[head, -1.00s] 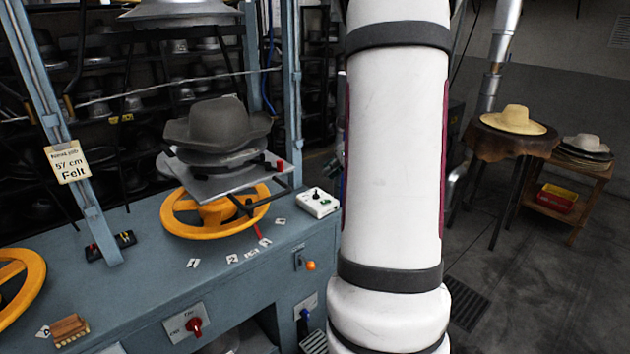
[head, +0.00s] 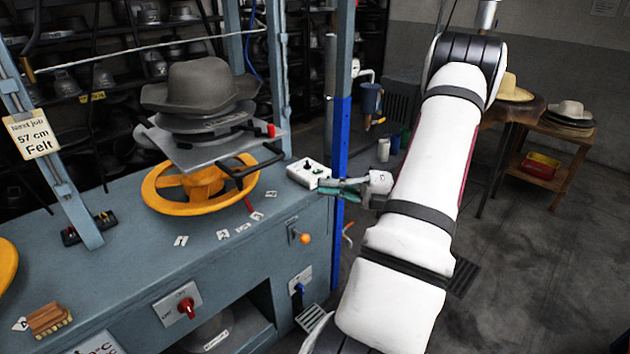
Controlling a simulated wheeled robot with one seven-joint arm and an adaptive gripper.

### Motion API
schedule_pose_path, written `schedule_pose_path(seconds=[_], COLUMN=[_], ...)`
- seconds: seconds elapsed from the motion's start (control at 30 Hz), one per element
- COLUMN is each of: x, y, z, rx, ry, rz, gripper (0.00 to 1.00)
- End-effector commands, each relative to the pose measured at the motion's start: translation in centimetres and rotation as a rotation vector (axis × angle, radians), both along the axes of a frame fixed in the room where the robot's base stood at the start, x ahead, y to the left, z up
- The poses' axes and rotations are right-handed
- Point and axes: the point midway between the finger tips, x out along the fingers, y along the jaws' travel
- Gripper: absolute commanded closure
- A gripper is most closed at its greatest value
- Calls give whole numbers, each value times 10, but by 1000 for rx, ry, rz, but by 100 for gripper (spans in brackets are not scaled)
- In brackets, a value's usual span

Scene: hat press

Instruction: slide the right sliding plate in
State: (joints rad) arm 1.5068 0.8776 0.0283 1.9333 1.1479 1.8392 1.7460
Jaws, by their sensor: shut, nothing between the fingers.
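The right sliding plate (head: 185,152) is a grey metal plate above a yellow handwheel. It carries a round metal mould with a dark grey felt hat (head: 205,84) on it. A black bar handle (head: 248,165) shows at the plate's right front, and a red knob (head: 271,130) is at its right corner. The plate sticks out in front of the blue frame posts. My gripper (head: 326,187) is shut and empty. In the picture it is right of the plate, beside the white control box; I cannot tell if it touches the box.
The white control box (head: 308,172) sits at the bench's right end. A blue post (head: 339,130) stands by my gripper. The yellow handwheel (head: 165,205) is under the plate. Small labels and a brush (head: 48,319) lie on the bench (head: 130,265). Hat tables stand at right.

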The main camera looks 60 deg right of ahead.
Motion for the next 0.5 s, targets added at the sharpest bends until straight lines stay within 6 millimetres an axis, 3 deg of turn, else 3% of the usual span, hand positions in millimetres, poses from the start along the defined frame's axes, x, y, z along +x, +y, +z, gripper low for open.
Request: schedule_pose_path(seconds=[0.4,0.5], x=[67,82], y=[44,42], z=[12,15], rx=[-1,-4], ry=[1,0], rz=[4,3], gripper=[100,100])
